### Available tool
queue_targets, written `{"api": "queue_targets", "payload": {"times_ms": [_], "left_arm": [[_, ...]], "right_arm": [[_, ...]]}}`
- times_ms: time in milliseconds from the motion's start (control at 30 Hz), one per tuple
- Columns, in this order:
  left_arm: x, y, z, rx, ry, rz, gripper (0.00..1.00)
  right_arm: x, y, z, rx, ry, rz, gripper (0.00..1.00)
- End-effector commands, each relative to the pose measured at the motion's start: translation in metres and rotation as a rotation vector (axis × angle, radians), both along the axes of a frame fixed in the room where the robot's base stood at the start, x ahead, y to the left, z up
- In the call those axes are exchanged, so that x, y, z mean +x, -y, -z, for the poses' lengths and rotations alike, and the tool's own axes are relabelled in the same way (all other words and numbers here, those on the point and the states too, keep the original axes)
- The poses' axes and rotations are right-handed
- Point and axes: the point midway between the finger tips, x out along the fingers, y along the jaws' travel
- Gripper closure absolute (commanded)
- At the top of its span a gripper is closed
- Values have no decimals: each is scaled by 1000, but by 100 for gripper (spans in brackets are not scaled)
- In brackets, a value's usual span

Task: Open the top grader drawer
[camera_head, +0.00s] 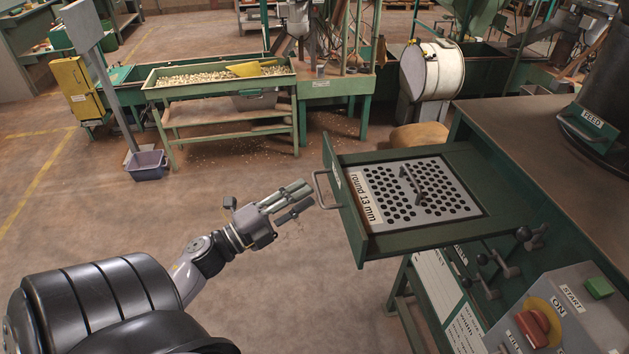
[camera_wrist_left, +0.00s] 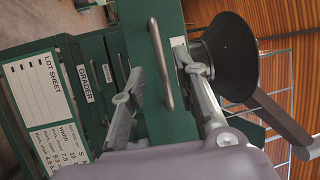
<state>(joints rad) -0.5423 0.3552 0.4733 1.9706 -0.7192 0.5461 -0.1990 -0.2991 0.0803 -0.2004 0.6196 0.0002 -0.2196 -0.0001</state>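The top grader drawer (camera_head: 410,242) is green and stands pulled out from the grader at the right of the head view. It holds a perforated grey plate (camera_head: 470,212) with a "round 13 mm" label. Its metal handle (camera_head: 316,188) is on the drawer front, facing left. My left gripper (camera_head: 308,198) is just left of the handle. In the left wrist view my left gripper (camera_wrist_left: 160,84) has its fingers spread, with the handle (camera_wrist_left: 158,50) showing between them and seemingly untouched. The drawer front (camera_wrist_left: 165,122) is behind it. My right gripper is not in view.
The grader top (camera_head: 540,125) carries a dark FEED hopper (camera_head: 610,90). A lot sheet (camera_wrist_left: 40,95) hangs on the grader. The floor (camera_head: 250,290) left of the drawer is clear.

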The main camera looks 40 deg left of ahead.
Motion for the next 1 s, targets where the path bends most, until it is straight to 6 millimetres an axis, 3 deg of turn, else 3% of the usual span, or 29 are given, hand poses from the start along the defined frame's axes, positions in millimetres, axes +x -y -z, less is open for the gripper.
{"api": "queue_targets", "payload": {"times_ms": [200,400,1000], "left_arm": [[-44,-12,9,-2,-4,-2,72],[-66,-18,13,-2,-2,-2,72],[-71,-19,13,-1,0,1,72]], "right_arm": [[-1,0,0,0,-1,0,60],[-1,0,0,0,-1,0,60],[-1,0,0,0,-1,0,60]]}}
